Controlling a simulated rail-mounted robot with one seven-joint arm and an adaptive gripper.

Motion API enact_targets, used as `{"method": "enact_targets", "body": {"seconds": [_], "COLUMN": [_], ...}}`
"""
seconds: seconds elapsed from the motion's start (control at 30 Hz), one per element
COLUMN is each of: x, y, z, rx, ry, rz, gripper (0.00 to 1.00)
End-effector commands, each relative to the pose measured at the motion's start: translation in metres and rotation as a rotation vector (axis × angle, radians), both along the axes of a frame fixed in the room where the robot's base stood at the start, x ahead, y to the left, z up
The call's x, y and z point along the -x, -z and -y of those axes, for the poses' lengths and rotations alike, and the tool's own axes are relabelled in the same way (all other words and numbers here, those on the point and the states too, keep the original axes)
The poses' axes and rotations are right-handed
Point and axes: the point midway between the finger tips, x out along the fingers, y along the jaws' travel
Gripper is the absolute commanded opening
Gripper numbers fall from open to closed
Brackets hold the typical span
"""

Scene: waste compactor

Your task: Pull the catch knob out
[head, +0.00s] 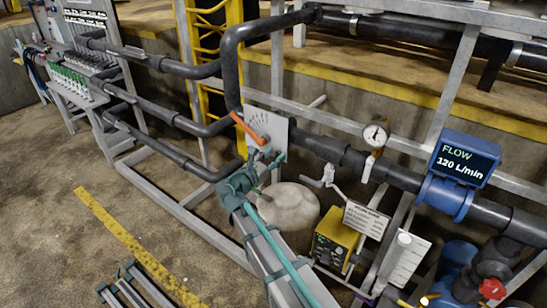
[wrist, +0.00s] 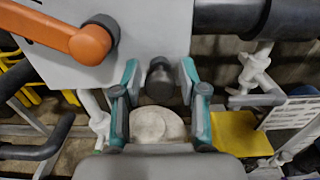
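The catch knob (wrist: 160,82) is a dark, short cylinder at the lower edge of a light grey plate (wrist: 150,25). The plate shows in the head view (head: 279,131) too, with an orange lever (head: 248,129) on it; the lever also shows at the upper left of the wrist view (wrist: 75,35). My gripper (wrist: 160,70) is open, with one teal-edged finger on each side of the knob and a visible gap on both sides. In the head view my gripper (head: 264,168) is just below the plate and hides the knob.
Dark pipes (head: 330,150) run beside the plate. A pressure gauge (head: 375,134) and a blue flow meter (head: 462,160) are to the right. A pale rounded object (head: 290,207) and a yellow box (head: 335,240) stand below. Open floor (head: 60,230) lies at left.

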Motion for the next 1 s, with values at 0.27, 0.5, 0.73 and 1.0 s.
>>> {"method": "enact_targets", "body": {"seconds": [0.27, 0.5, 0.73, 1.0], "x": [0.000, 0.003, 0.015, 0.014], "y": [0.000, 0.000, 0.000, 0.000], "z": [0.000, -0.001, -0.010, -0.010], "rx": [0.000, 0.000, 0.000, 0.000], "ry": [0.000, 0.000, -0.001, 0.000], "rz": [0.000, 0.000, 0.000, 0.000], "gripper": [0.00, 0.00, 0.00, 0.47]}}
